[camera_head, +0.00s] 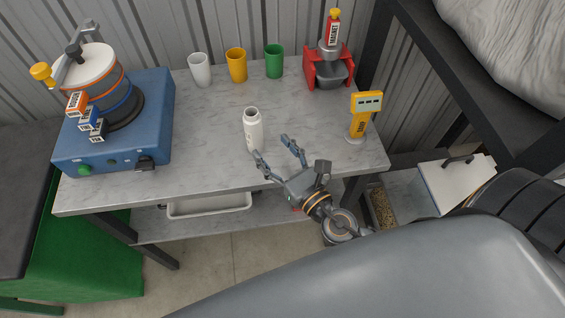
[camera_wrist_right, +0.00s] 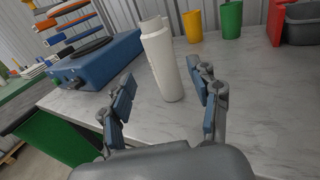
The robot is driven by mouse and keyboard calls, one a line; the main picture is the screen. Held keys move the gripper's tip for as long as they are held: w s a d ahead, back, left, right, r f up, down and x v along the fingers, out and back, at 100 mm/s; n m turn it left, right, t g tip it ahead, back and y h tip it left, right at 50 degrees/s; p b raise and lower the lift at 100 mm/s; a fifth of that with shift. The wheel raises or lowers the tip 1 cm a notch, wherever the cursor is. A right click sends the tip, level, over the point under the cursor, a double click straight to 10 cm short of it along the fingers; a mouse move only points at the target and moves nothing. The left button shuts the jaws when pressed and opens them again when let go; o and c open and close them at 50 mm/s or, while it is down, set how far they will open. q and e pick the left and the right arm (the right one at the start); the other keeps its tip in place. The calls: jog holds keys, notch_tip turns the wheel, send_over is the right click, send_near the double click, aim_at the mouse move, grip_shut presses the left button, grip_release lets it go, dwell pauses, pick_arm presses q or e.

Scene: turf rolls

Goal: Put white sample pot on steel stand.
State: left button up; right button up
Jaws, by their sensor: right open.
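A white open-topped cup (camera_head: 200,70), which looks like the white sample pot, stands upright at the back of the marble-topped table. A white bottle (camera_head: 253,130) stands upright near the table's middle; it also shows in the right wrist view (camera_wrist_right: 164,68). My right gripper (camera_head: 272,148) is open and empty, its fingers spread toward the white bottle at the front of the table. In the right wrist view the bottle appears between the two fingers (camera_wrist_right: 160,76), beyond their tips. I cannot tell which thing is the steel stand. My left gripper is not in view.
A yellow cup (camera_head: 236,65) and a green cup (camera_head: 274,61) stand at the back. A blue machine (camera_head: 160,105) fills the left side. A red holder (camera_head: 343,58) and a yellow meter (camera_head: 364,115) stand at right. The surface around the bottle is clear.

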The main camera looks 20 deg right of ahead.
jog(key=shift+s+d+f+b, duration=0.1)
jog(key=shift+s+b, duration=0.1)
jog(key=shift+s, duration=0.4)
jog(key=shift+s+d+f+b, duration=0.1)
jog(key=shift+s+b, duration=0.1)
jog(key=shift+s, duration=0.4)
jog(key=shift+s+d+r, duration=0.1)
jog(key=shift+s+r, duration=0.15)
jog(key=shift+s, duration=0.2)
jog(key=shift+f, duration=0.1)
